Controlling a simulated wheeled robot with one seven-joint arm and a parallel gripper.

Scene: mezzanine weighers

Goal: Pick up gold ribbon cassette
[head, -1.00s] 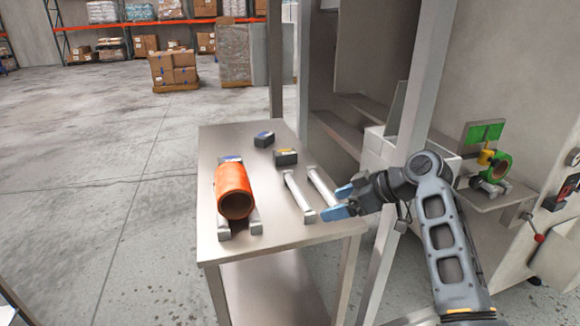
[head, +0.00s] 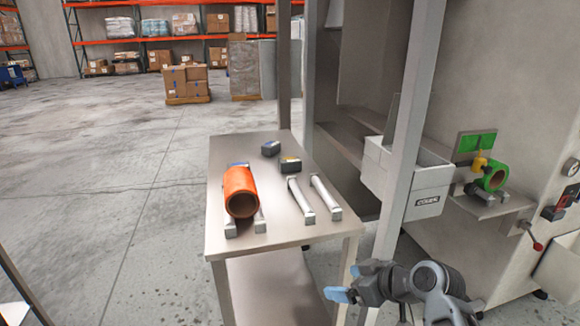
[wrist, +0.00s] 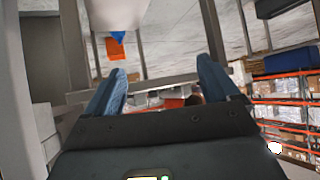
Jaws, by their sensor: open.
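Two small dark cassettes lie toward the back of the metal table (head: 225,215) in the head view. The one with a yellow-gold mark (head: 290,164) sits at the far end of an empty pair of rails. The other, with a blue mark (head: 271,148), lies just behind it to the left. My gripper (head: 342,284) is open and empty, lower in the picture than the tabletop, off its front right corner and apart from both cassettes. Its blue fingers also show spread in the wrist view (wrist: 160,82); I cannot make out the gold-marked cassette there.
An orange roll (head: 238,188) rests on the table's left rails. Empty rails (head: 325,197) lie at the right. A metal post (head: 408,150) and a white bin (head: 400,185) stand right of the table. A green roll (head: 496,175) sits on the machine. Floor at left is clear.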

